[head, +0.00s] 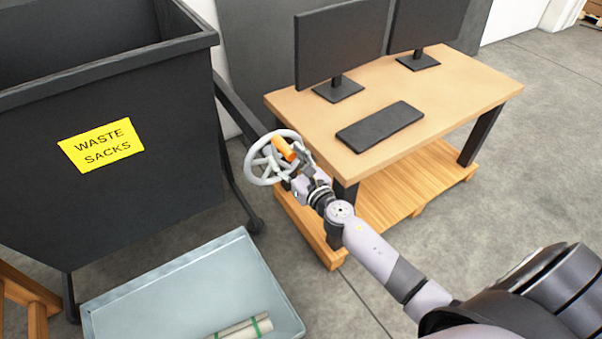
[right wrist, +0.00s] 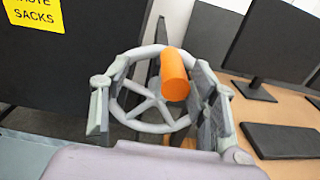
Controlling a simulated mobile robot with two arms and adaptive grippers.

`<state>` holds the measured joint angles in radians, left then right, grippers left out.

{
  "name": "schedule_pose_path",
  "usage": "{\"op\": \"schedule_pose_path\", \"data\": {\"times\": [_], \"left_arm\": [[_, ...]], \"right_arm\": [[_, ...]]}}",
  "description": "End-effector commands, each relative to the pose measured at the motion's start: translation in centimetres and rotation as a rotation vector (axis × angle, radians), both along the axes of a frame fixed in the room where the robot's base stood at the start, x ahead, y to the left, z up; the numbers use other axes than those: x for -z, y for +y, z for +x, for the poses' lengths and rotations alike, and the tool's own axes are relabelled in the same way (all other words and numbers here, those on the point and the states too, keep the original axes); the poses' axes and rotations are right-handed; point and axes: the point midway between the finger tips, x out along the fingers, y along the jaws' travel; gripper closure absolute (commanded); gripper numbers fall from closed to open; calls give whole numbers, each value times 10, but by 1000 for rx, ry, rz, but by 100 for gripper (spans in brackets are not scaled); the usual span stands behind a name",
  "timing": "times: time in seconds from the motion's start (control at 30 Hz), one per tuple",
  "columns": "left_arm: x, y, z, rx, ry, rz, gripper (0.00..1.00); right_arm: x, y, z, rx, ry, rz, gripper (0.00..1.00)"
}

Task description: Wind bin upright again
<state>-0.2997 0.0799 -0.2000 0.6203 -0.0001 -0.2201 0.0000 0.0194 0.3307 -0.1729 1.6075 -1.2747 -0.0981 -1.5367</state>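The dark grey bin (head: 120,190) stands at the left of the head view, with a yellow "WASTE SACKS" label (head: 101,145). I cannot tell exactly how far it tilts. A grey spoked handwheel (head: 252,172) is beside the bin's right side, with an orange crank handle (head: 284,149) on its rim. My right gripper (head: 304,166) is at the wheel. In the right wrist view the gripper (right wrist: 155,103) has its fingers spread, with the orange handle (right wrist: 174,75) between them, nearer the right finger. The wheel (right wrist: 150,122) shows behind. My left gripper is out of view.
A wooden desk (head: 455,82) with two monitors and a keyboard (head: 380,126) stands right of the wheel, close to my right arm. A pale blue tray (head: 165,290) holding rolled sacks (head: 243,328) lies in front of the bin. Floor at the far right is clear.

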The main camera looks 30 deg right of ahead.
Motion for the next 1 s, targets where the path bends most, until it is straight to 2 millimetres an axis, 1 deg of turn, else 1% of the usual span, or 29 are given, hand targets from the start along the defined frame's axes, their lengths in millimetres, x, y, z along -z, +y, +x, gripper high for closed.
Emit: {"op": "schedule_pose_path", "data": {"times": [0.03, 0.1, 0.5, 0.6, 0.73, 0.93, 1.0], "left_arm": [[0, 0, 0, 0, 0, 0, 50], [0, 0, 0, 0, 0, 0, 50], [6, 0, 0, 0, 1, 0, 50], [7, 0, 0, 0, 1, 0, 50], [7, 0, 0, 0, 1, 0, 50], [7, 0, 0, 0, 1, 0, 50], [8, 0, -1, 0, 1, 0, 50]], "right_arm": [[2, 4, -9, -11, 4, 2, 50], [3, 3, -17, -11, 5, 1, 50], [3, -4, -64, -4, 4, 0, 50], [2, -5, -73, -2, 3, 0, 50], [1, -6, -79, -2, 2, 0, 50], [1, -6, -79, -1, 2, 0, 50], [6, -7, -79, 2, 11, 14, 50]]}}
